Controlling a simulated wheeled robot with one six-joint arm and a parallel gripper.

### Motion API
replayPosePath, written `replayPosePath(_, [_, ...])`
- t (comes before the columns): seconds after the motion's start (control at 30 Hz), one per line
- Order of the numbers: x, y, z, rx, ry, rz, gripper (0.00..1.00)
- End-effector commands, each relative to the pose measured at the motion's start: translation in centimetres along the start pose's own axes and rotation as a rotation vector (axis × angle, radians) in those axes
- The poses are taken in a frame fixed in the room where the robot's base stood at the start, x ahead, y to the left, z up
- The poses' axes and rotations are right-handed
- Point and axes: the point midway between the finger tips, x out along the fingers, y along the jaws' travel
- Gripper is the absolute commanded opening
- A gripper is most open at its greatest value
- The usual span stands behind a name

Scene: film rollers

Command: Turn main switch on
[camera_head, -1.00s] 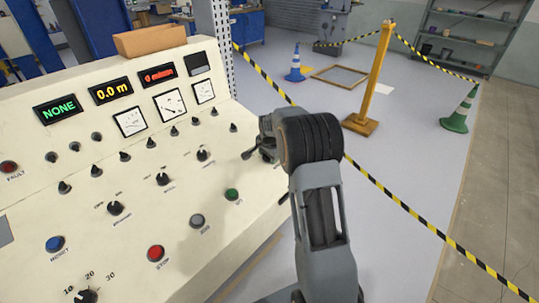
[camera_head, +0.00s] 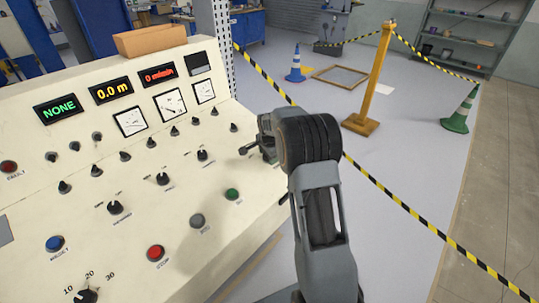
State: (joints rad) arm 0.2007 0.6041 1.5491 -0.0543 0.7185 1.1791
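A cream control panel (camera_head: 120,250) fills the left side, with several black knobs and toggles. I cannot tell which control is the main switch; labels are too small to read, and my arm may hide part of the panel's right end. My gripper (camera_head: 246,150) is at that right end, close to the panel surface, mostly behind my own wrist. Whether its fingers are open or touch a control cannot be told. The green display (camera_head: 58,108) reads NONE and the yellow display (camera_head: 110,91) reads 0.0 m.
The panel carries a red button (camera_head: 155,253), a blue button (camera_head: 54,243), a grey button (camera_head: 197,221) and a green button (camera_head: 232,194). A green cone (camera_head: 460,112) stands beyond.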

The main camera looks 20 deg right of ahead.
Motion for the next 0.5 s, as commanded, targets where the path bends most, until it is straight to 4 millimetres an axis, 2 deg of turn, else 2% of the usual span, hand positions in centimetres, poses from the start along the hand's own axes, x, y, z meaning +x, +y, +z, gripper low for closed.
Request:
replayPosePath(0.03, [-0.03,-0.03,0.01,-0.001,0.000,-0.001,0.63])
replayPosePath(0.2, [0.01,0.05,-0.06,-0.001,0.001,0.001,0.79])
replayPosePath(0.5, [-0.23,0.07,-0.07,-0.002,0.001,0.002,0.80])
